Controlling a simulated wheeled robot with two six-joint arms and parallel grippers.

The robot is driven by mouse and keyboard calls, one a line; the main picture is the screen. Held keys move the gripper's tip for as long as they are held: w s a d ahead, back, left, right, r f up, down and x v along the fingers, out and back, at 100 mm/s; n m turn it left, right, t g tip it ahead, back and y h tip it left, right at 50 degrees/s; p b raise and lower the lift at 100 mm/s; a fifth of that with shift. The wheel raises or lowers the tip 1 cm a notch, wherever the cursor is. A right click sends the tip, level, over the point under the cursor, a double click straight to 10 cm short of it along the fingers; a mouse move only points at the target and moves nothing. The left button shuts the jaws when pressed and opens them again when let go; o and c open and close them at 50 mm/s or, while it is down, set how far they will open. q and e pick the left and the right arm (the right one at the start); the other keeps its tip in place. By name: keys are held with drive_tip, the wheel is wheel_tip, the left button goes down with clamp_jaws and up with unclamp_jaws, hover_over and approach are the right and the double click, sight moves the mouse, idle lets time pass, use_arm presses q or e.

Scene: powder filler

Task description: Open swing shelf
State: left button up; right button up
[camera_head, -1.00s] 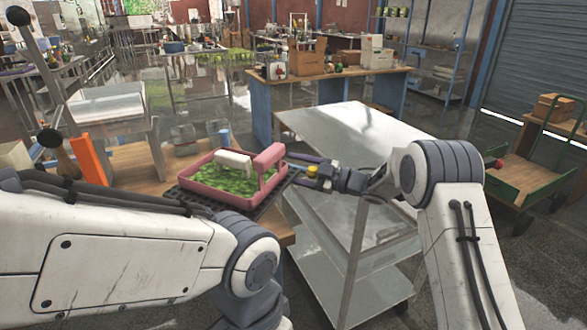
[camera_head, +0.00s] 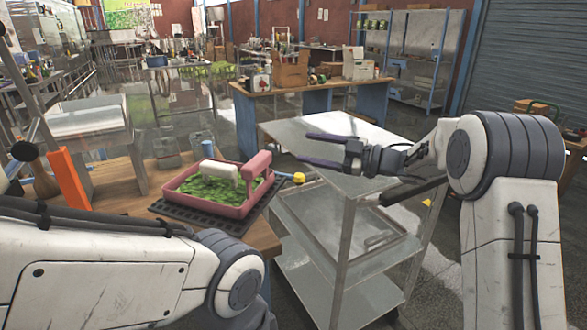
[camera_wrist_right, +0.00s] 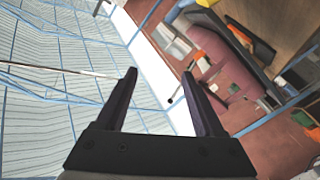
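No part is plainly recognisable as the swing shelf. In the head view a pink tray (camera_head: 222,210) with green stuff inside sits on a dark perforated mat (camera_head: 190,218) on the wooden table. A white handle-like piece (camera_head: 220,170) and a pink block (camera_head: 256,165) stand over it. A yellow knob (camera_head: 299,178) sticks out to the tray's right on a short blue rod. My right gripper (camera_head: 305,148) is open and empty, apart from the knob, above it in the picture. The right wrist view shows its spread fingers (camera_wrist_right: 159,74) with nothing between them. My left gripper is out of view.
A metal cart (camera_head: 310,128) with shelves stands right of the wooden table (camera_head: 115,190), under my right gripper. An orange upright piece (camera_head: 68,180) stands left of the tray. A blue-legged workbench (camera_head: 300,90) is behind.

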drive_tip(key=shift+s+d+r, duration=0.25)
drive_tip(key=shift+s+d, duration=0.2)
drive_tip(key=shift+d, duration=0.25)
